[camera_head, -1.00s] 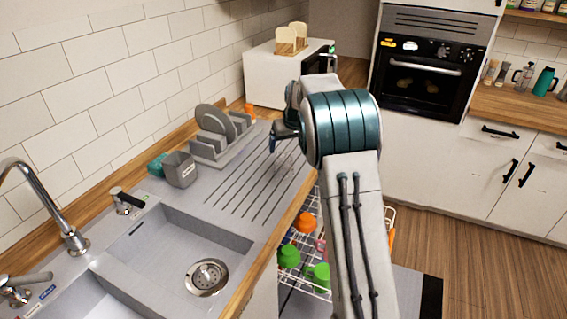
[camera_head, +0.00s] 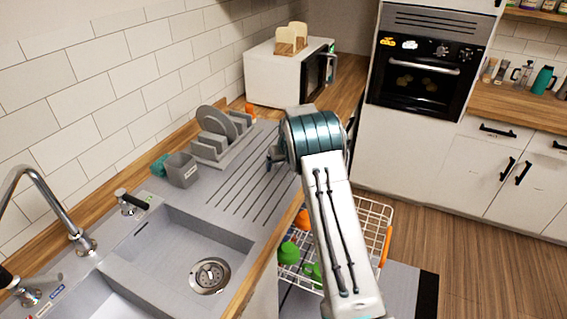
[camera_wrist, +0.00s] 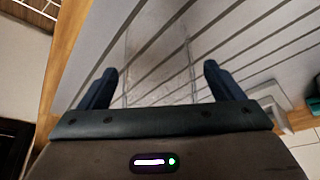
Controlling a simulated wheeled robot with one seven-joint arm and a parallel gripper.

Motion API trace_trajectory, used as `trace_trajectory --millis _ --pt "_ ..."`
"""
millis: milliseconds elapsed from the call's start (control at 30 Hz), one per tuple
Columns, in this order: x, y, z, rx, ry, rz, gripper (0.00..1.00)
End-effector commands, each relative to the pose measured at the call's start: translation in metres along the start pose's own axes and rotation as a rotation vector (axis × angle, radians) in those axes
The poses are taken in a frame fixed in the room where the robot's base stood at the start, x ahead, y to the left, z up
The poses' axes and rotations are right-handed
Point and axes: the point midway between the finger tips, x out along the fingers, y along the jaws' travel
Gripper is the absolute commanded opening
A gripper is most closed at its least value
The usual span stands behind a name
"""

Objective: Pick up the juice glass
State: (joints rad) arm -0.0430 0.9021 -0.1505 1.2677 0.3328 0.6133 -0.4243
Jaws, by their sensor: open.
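In the wrist view, a faint, clear outline that looks like the juice glass (camera_wrist: 157,68) shows over the ribbed drainboard (camera_wrist: 240,30), between and beyond my two fingers. Its edges are hard to make out, and I cannot tell whether my fingers reach around it. My gripper (camera_wrist: 160,80) is open, with a wide gap between the dark blue fingers. In the head view, my gripper (camera_head: 274,157) is a small dark shape low over the drainboard, mostly hidden behind my arm. I cannot make out the glass there.
A grey rack with plates (camera_head: 222,135) and a grey holder (camera_head: 181,170) stand by the wall. The sink (camera_head: 190,250) is nearer. A white microwave (camera_head: 280,75) is at the back. Below the counter, a pulled-out dishwasher rack (camera_head: 372,225) holds green and orange cups.

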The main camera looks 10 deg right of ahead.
Motion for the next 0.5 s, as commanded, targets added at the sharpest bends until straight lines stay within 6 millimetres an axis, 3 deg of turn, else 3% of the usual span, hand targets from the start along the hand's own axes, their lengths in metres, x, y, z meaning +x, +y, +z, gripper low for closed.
trace_trajectory --millis 333,367,500 --pt "0.0075 0.0002 0.0 0.0 0.001 0.001 0.87" --pt "0.0075 0.0002 0.0 0.0 0.001 0.001 0.84" --pt "0.0074 0.0003 0.0 0.0 0.001 0.001 0.45"
